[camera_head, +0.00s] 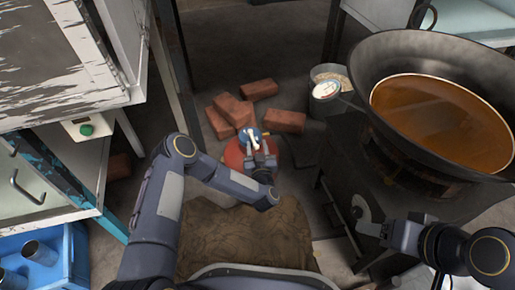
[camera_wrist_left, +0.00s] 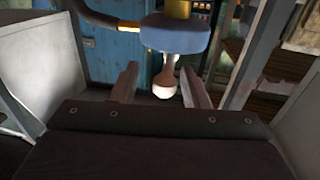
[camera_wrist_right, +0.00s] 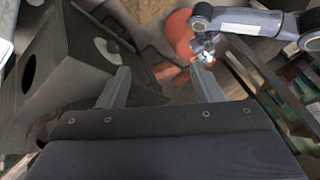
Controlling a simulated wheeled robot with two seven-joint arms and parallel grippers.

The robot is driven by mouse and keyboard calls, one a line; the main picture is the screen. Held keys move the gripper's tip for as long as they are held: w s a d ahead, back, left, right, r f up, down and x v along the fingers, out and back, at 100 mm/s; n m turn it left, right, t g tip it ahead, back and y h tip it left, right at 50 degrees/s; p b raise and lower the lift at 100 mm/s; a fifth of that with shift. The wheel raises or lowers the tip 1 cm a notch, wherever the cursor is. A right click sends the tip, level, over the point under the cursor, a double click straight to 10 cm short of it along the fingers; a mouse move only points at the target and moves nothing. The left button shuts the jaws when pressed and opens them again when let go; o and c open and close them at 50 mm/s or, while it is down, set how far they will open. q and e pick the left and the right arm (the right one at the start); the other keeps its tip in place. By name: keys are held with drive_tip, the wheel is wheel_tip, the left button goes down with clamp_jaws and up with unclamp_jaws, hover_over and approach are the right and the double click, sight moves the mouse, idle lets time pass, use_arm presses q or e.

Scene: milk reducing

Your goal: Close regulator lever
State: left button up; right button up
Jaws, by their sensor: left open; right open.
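The blue regulator (camera_head: 250,133) sits on top of the red gas cylinder (camera_head: 233,156) in the head view. Its pale lever (camera_head: 253,144) points toward my left gripper (camera_head: 262,160). In the left wrist view the regulator (camera_wrist_left: 175,36) shows as a blue disc, and the lever (camera_wrist_left: 166,80) with its white end lies between the open fingers. I cannot tell whether a finger touches it. My right gripper (camera_head: 363,229) is open and empty beside the stove front. The cylinder also shows in the right wrist view (camera_wrist_right: 180,32), partly hidden by my left arm.
A large wok (camera_head: 385,100) of brown liquid stands on the stove (camera_head: 345,160) at right. Several bricks (camera_head: 286,121) lie behind the cylinder, near a metal bucket (camera_head: 330,75). A brown sack (camera_head: 245,240) lies in front. A blue crate (camera_head: 70,255) stands at lower left.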

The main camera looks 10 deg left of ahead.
use_arm(q)
drive_tip(key=shift+s+d+r, duration=0.1)
drive_tip(key=shift+s+d, duration=0.05)
drive_tip(key=shift+s, duration=0.25)
drive_tip(key=shift+c, duration=1.9)
drive_tip(key=shift+w, duration=0.15)
drive_tip(key=c, duration=0.5)
drive_tip(key=shift+w+a+r, duration=0.2)
drive_tip(key=shift+w+a, duration=0.1)
drive_tip(key=shift+a, duration=0.1)
clamp_jaws()
